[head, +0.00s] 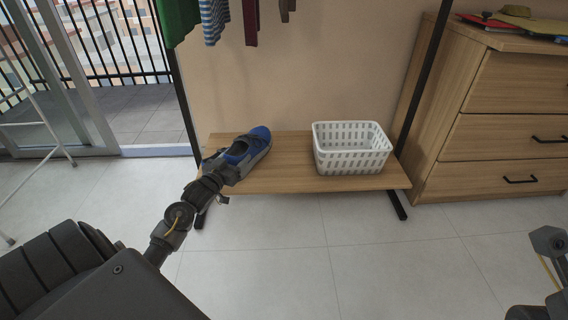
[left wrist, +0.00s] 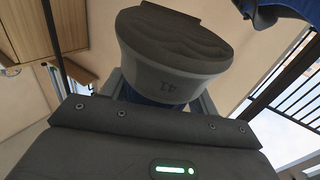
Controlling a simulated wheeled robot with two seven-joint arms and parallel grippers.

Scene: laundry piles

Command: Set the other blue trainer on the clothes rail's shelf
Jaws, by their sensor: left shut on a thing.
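A blue trainer (head: 258,140) with a grey sole is at the left end of the clothes rail's wooden shelf (head: 290,180). My left gripper (head: 226,174) is shut on this trainer at its near end. In the left wrist view the trainer's grey heel and sole (left wrist: 175,60), marked 41, are between the fingers. Whether the sole touches the shelf is hard to tell. Another blue piece (left wrist: 275,12) shows at the top right of the left wrist view, perhaps the second trainer; the head view does not separate it clearly. My right gripper is out of view.
A white basket (head: 350,150) stands on the right part of the shelf. Clothes (head: 214,20) hang above. A wooden chest of drawers (head: 510,110) is at the right, and a glass door (head: 75,70) at the left. The shelf between trainer and basket is bare.

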